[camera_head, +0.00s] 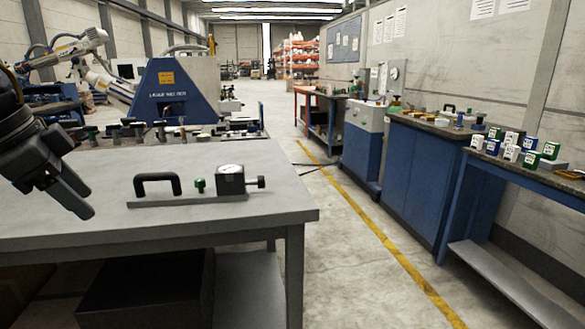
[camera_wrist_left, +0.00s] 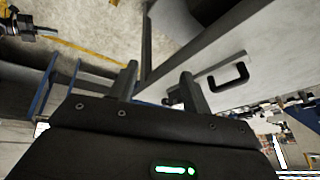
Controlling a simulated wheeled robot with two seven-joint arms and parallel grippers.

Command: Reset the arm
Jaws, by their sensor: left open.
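A device on a flat grey base plate (camera_head: 165,202) lies on the grey table (camera_head: 60,218). It bears a black arched handle (camera_head: 157,178), a small green knob (camera_head: 200,185) and a dark block with a round white dial (camera_head: 231,172). A dark side knob (camera_head: 257,181) sticks out on the right. My left gripper (camera_head: 86,202) is open and empty, left of the handle and apart from it. In the left wrist view its fingers (camera_wrist_left: 158,72) stand apart, and the handle (camera_wrist_left: 228,76) shows to their right. A dark jointed shape at that view's top left may be my right gripper.
A bench with several tools (camera_head: 160,133) stands behind the table. A blue laser welder (camera_head: 175,90) is beyond it. Blue cabinets and a bench with several small boxes (camera_head: 512,150) line the right side.

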